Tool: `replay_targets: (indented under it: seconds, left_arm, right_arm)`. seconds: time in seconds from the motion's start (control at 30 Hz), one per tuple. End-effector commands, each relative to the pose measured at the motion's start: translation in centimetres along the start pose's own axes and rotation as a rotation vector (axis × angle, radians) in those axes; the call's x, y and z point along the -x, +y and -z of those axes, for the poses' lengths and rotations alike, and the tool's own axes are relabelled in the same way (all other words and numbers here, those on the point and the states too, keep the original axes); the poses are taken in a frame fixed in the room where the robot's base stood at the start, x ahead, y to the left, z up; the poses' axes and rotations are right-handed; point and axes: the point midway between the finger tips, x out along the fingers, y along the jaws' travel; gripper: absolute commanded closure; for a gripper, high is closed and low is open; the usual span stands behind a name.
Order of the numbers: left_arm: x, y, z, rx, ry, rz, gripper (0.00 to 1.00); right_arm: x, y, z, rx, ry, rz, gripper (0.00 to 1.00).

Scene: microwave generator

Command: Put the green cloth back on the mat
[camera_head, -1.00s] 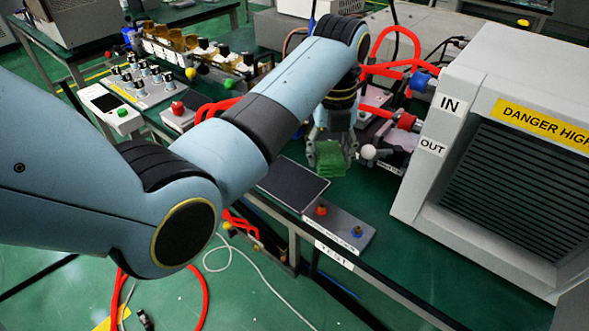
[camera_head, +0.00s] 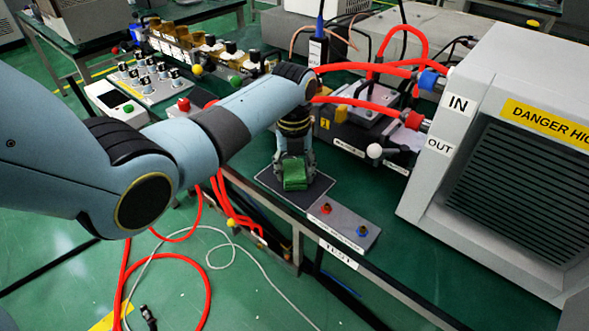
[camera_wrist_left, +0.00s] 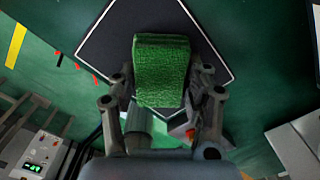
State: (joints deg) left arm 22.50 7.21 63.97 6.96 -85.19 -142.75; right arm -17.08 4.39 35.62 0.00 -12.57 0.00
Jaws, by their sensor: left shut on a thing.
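The green cloth (camera_head: 295,175) is held in my left gripper (camera_head: 294,168), which is shut on it. The cloth is over the dark mat (camera_head: 318,190) with a pale border, near the table's front edge. In the left wrist view the folded cloth (camera_wrist_left: 162,70) lies between the fingers, with the dark mat (camera_wrist_left: 110,50) behind it. I cannot tell whether the cloth touches the mat. My right gripper is not in view.
A grey test plate (camera_head: 344,225) with a red and a blue terminal lies right of the mat. The large grey generator (camera_head: 470,60) stands at the right. Red hoses (camera_head: 365,68) run behind the gripper. A button panel (camera_head: 150,82) is at the back left.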

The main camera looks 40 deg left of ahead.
Motion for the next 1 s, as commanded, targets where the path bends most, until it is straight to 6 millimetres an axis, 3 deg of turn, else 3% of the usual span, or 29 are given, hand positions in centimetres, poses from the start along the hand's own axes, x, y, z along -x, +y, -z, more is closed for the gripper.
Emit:
replay_targets:
  seconds: [0.1, 0.13, 0.3, 0.67, 1.0]
  left_arm:
    - [-0.1, 0.0, 0.0, 0.0, 0.0, 0.0, 0.78]
    - [-0.1, 0.0, 0.0, 0.0, 0.001, 0.0, 0.49]
    - [-0.1, 0.0, 0.0, 0.0, 0.0, 0.0, 0.29]
    - [0.8, -0.1, 0.0, 0.0, -0.002, 0.001, 0.29]
    - [7.9, -0.1, -0.1, 0.0, -0.003, 0.003, 0.29]
  right_arm:
    - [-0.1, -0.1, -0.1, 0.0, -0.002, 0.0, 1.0]
    - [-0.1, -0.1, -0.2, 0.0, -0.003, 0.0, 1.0]
    - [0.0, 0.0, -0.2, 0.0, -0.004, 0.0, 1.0]
    - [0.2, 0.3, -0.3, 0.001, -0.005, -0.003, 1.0]
    - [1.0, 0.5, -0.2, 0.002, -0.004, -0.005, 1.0]
